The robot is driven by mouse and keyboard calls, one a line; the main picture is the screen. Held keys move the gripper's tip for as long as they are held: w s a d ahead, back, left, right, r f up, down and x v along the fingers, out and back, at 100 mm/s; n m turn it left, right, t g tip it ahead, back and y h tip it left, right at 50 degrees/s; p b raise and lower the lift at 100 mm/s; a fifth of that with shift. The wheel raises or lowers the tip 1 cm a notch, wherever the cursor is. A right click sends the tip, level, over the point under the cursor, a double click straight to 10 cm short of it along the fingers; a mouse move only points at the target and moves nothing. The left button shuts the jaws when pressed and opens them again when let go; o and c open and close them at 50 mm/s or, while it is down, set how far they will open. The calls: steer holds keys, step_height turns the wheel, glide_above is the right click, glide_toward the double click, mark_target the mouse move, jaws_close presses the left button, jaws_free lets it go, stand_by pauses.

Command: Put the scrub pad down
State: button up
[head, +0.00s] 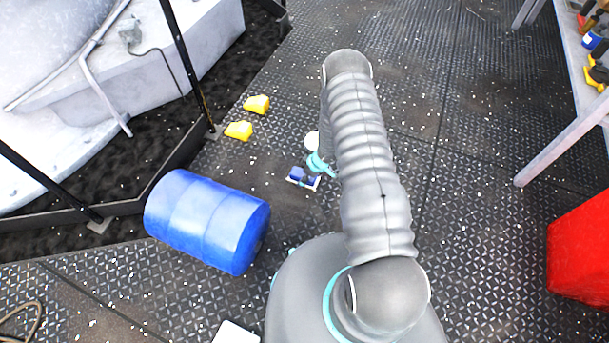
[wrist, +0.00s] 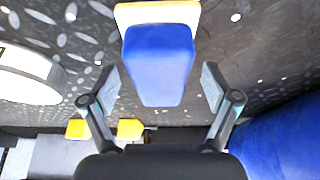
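The scrub pad (wrist: 158,62) shows in the wrist view as a blue block on a cream base (wrist: 155,12). In the head view it is a small blue and white thing (head: 298,174) low at the deck, right of the blue barrel. My gripper (wrist: 159,85) has one finger on each side of the blue block, with a narrow gap showing at both sides. The fingers look open. The cream side faces the deck; I cannot tell for sure whether it touches it. In the head view my arm partly covers the gripper.
A blue barrel (head: 205,220) lies on its side to the left. Two yellow blocks (head: 239,131) (head: 257,105) sit beyond it near a railing. A red box (head: 580,250) and a bench (head: 565,150) with items stand at the right. The riveted deck (head: 470,150) between is clear.

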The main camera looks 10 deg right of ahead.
steer(key=w+d+r+m+t+h+p, duration=0.15)
steer(key=d+r, duration=0.25)
steer(key=r, duration=1)
steer(key=w+d+r+m+t+h, duration=0.15)
steer(key=d+r, duration=0.25)
steer(key=r, duration=1.1)
steer(key=s+d+r+m+h, duration=0.2)
steer(key=s+r+h, duration=0.1)
steer(key=r, duration=1.5)
steer(key=s+a+r+m, duration=0.3)
steer(key=s+r+m, duration=0.1)
steer(key=s+r, duration=1)
steer(key=s+a+r+m+y, duration=0.1)
steer(key=s+a+r, duration=0.1)
steer(key=s, duration=0.6)
steer(key=s+a+r+y, duration=0.1)
steer(key=s+a+r, duration=0.1)
steer(key=s+a, duration=0.3)
steer(key=s, duration=0.3)
steer(key=shift+s+m, duration=0.2)
steer(key=shift+m, duration=0.2)
steer(key=shift+a, duration=0.1)
steer(key=shift+c, duration=0.6)
